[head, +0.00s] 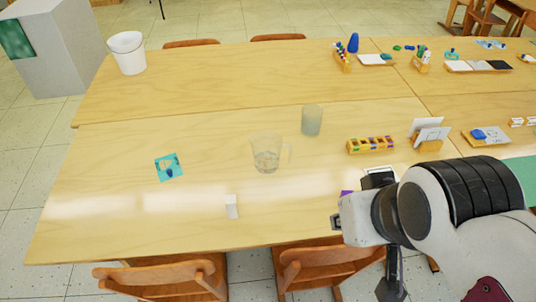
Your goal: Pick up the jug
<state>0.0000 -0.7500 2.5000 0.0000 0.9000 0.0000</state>
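The jug (265,152) is clear and see-through, and stands upright near the middle of the nearer wooden table (110,200). Its handle points right. My arm comes in from the lower right. Dark parts of my gripper (390,283) hang at the lower right, below the white and black wrist, beyond the table's near edge. The gripper is well apart from the jug, to its right and nearer to the camera. Its fingertips do not show clearly, so I cannot tell whether it is open or shut.
A frosted cup (312,120) stands just behind the jug, to its right. An orange holder (371,145) with coloured pieces lies farther right. A small white block (232,207) and a teal picture card (169,167) lie to the left. Chairs (170,277) stand at the near edge.

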